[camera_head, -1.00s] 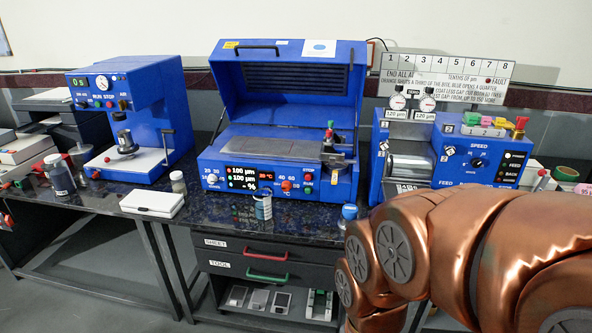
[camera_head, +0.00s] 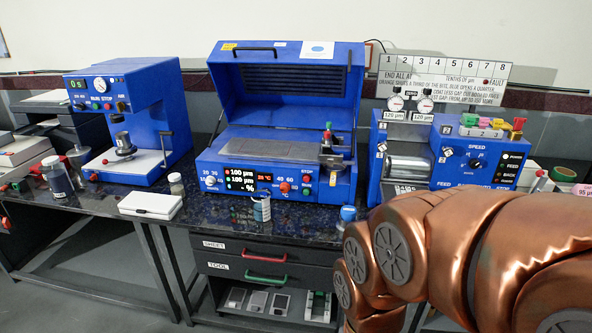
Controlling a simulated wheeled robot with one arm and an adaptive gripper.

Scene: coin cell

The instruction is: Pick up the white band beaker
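A small clear beaker-like vessel (camera_head: 262,209) with a pale and blue band stands at the front edge of the dark bench, before the middle blue machine. It may be the white band beaker, but its band is too small to tell for sure. My copper-coloured arm fills the lower right of the head view. My gripper is outside the picture, so its state and hold are hidden.
A blue-capped bottle (camera_head: 347,214) stands near my arm. A white box (camera_head: 150,206) and a small jar (camera_head: 177,184) lie to the left on the bench (camera_head: 210,222). Blue machines (camera_head: 280,165) line the back. Drawers with green and red handles (camera_head: 266,254) sit below.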

